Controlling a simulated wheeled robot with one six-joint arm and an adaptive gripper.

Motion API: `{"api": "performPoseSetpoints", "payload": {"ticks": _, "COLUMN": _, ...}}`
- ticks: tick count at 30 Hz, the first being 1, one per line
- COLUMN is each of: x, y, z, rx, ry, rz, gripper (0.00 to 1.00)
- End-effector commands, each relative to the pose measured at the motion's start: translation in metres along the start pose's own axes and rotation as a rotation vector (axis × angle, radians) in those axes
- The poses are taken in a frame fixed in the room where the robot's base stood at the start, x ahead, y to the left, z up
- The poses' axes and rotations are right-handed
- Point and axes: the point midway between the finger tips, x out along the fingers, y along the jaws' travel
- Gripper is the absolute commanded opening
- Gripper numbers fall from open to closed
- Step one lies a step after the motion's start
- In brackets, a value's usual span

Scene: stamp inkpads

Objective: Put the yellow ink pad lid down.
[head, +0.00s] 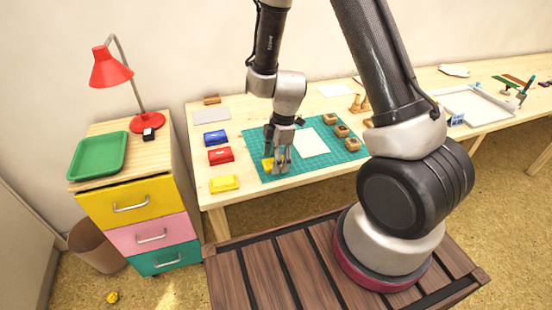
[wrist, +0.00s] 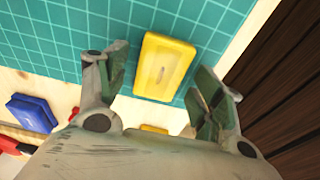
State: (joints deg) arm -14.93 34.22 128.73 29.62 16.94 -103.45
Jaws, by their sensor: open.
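The yellow ink pad lid (wrist: 165,68) lies on the green cutting mat (wrist: 80,40) between my open fingers in the wrist view, with a gap on both sides. In the head view the lid (head: 267,164) shows at the mat's left part, partly hidden by my gripper. My gripper (head: 279,166) points down over it, open and holding nothing. The yellow ink pad (head: 224,184) sits on the wooden table, left of the mat. In the wrist view only a sliver of yellow (wrist: 154,129) shows beyond the mat edge, mostly hidden by my gripper.
A red ink pad (head: 220,155) and a blue ink pad (head: 216,138) sit behind the yellow one. White paper (head: 311,142) and several wooden stamps (head: 341,131) are on the mat's right side. A drawer cabinet (head: 130,205) with a green tray (head: 98,155) and red lamp (head: 111,68) stands left.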

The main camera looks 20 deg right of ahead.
Motion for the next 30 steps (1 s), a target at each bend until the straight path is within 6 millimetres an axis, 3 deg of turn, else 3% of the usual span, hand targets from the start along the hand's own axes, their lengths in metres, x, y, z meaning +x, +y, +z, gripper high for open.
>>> {"api": "performPoseSetpoints", "payload": {"ticks": 5, "x": -0.026, "y": 0.001, "z": -0.001, "rx": -0.001, "ry": 0.002, "rz": 0.006, "gripper": 0.67}}
{"api": "performPoseSetpoints", "payload": {"ticks": 15, "x": -0.100, "y": 0.001, "z": 0.000, "rx": -0.001, "ry": 0.001, "rz": 0.005, "gripper": 0.67}}
{"api": "performPoseSetpoints", "payload": {"ticks": 26, "x": -0.127, "y": -0.001, "z": 0.001, "rx": 0.018, "ry": 0.001, "rz": 0.007, "gripper": 0.67}}
{"api": "performPoseSetpoints", "payload": {"ticks": 30, "x": -0.166, "y": -0.009, "z": 0.009, "rx": 0.164, "ry": 0.007, "rz": 0.052, "gripper": 0.67}}
